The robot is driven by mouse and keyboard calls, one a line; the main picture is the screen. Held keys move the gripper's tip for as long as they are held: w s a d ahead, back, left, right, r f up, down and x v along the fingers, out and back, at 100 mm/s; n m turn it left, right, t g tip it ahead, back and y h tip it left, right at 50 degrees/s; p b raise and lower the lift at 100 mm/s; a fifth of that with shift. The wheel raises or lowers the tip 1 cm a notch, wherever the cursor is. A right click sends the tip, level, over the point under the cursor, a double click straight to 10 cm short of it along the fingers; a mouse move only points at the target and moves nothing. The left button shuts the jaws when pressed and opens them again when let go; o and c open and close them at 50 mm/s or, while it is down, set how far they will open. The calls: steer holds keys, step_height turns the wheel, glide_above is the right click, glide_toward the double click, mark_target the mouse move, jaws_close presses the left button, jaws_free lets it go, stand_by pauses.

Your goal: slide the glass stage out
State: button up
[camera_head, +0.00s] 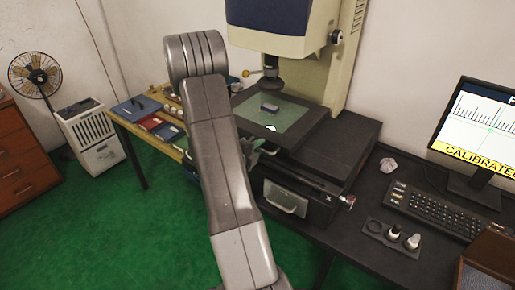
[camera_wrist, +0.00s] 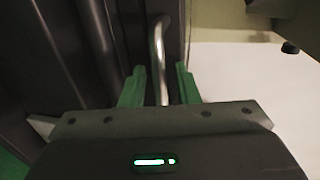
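The glass stage (camera_head: 292,118) shows in the head view as a greenish pane in a dark frame, under the lens of the measuring machine. A small dark part (camera_head: 269,107) lies on the glass. In the wrist view, a bent metal bar handle (camera_wrist: 157,50) runs between the green fingertips of my gripper (camera_wrist: 160,84). The fingers are apart, one on each side of the bar, with a gap showing on both sides. In the head view my arm hides most of my gripper, near the front left edge of the stage.
The machine's column (camera_head: 345,60) and lens (camera_head: 268,75) stand over the stage. A keyboard (camera_head: 435,210), a monitor (camera_head: 485,125) and a small tray with pegs (camera_head: 391,238) are at the right. A wooden table (camera_head: 158,138) with coloured trays stands at the left. Green floor is open in front.

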jaws_close()
steer(key=shift+s+d+f+b, duration=0.2)
steer(key=shift+s+d+b, duration=0.1)
steer(key=shift+d+b, duration=0.15)
steer(key=s+d+b, duration=0.4)
steer(key=d, duration=0.1)
steer(key=s+d+b, duration=0.4)
steer(key=d+b, duration=0.1)
steer(key=d, duration=0.1)
steer(key=s+d+b, duration=0.4)
steer(key=s+d, duration=0.1)
steer(key=d, duration=0.1)
steer(key=shift+d, duration=0.2)
steer(key=shift+s+d+r+b, duration=0.15)
steer(key=shift+s+d+b, duration=0.25)
steer(key=shift+d+b, duration=0.2)
jaws_free()
steer(key=shift+d, duration=0.15)
